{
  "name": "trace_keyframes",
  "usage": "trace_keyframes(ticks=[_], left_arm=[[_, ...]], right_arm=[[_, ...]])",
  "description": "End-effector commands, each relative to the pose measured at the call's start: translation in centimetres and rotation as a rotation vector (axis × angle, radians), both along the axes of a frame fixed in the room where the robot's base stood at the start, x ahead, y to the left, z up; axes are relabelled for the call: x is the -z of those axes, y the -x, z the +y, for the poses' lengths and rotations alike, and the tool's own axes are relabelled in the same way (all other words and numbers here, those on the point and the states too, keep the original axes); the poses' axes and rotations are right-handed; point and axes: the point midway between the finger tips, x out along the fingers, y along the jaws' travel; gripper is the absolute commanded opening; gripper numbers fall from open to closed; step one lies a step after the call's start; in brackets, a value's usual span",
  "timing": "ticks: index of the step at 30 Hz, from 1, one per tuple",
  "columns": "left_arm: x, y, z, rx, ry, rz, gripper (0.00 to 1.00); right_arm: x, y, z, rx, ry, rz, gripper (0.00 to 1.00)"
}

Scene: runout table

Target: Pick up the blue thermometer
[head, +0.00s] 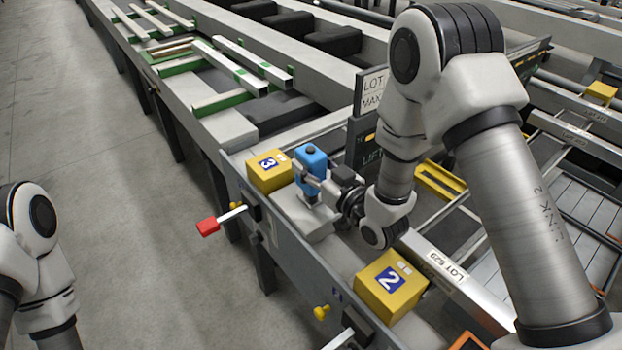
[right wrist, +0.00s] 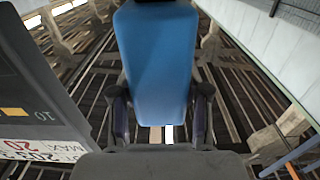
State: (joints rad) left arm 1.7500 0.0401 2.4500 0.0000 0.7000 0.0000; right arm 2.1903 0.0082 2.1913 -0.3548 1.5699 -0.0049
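The blue thermometer (head: 311,160) has a dark knob on top and stands upright above a pale grey block at the table's near edge. My right gripper (head: 312,187) reaches it from the right, with its fingers around the lower part of the body. In the right wrist view the blue body (right wrist: 157,60) fills the middle. My right gripper's fingers (right wrist: 160,120) lie close against both its sides and appear shut on it. The underside of the thermometer is partly hidden by the fingers, so I cannot tell if it touches the block. My left gripper is out of view.
A yellow block marked 3 (head: 269,171) stands close to the thermometer's left. A yellow block marked 2 (head: 391,286) is nearer, at the lower right. A dark sign panel (head: 364,135) rises just behind. A red-handled lever (head: 208,227) sticks out from the table front.

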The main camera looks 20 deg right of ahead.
Motion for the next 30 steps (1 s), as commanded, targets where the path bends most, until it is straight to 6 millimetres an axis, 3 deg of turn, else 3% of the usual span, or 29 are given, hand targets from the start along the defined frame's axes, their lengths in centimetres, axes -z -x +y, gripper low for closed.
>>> trace_keyframes(ticks=[13,17,24,30], left_arm=[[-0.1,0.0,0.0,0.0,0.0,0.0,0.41],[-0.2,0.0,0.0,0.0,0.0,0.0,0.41],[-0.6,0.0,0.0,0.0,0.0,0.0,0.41],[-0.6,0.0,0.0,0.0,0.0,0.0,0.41]], right_arm=[[-0.9,0.0,0.0,0.0,0.0,-0.004,0.12],[-3.1,0.0,0.0,0.0,-0.001,-0.006,0.12],[-8.8,0.0,0.0,0.0,0.0,-0.005,0.12],[-10.1,0.0,0.0,0.0,-0.001,-0.001,0.12]])
